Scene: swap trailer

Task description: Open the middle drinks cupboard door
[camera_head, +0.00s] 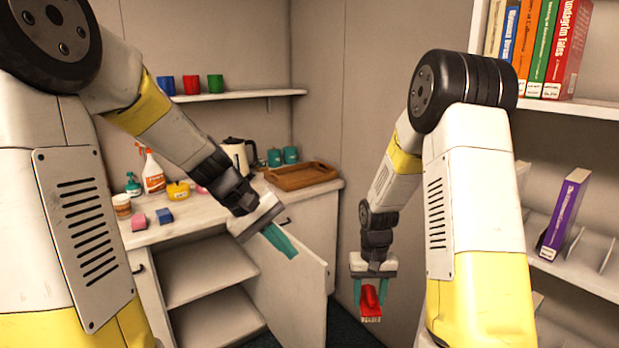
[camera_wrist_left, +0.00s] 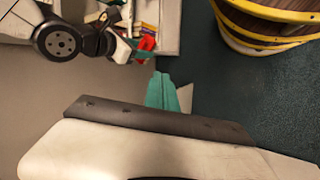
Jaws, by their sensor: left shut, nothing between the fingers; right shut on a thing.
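The middle drinks cupboard door (camera_head: 290,300) stands swung out from the counter front in the head view. The cupboard interior (camera_head: 200,268), with a shelf, shows to its left. My left gripper (camera_head: 280,241) is shut and empty, its teal fingers at the door's upper part; I cannot tell whether they touch it. The fingers also show closed together in the left wrist view (camera_wrist_left: 161,91). My right gripper (camera_head: 370,292) is shut on a red object (camera_head: 370,304), held right of the door. The red object also shows in the left wrist view (camera_wrist_left: 147,44).
The counter (camera_head: 190,229) holds a kettle (camera_head: 238,155), a wooden tray (camera_head: 300,177), spray bottle (camera_head: 153,172), sponges and jars. A bookshelf (camera_head: 580,270) stands at the right. A yellow-banded barrel (camera_wrist_left: 265,25) stands on dark carpet in the left wrist view.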

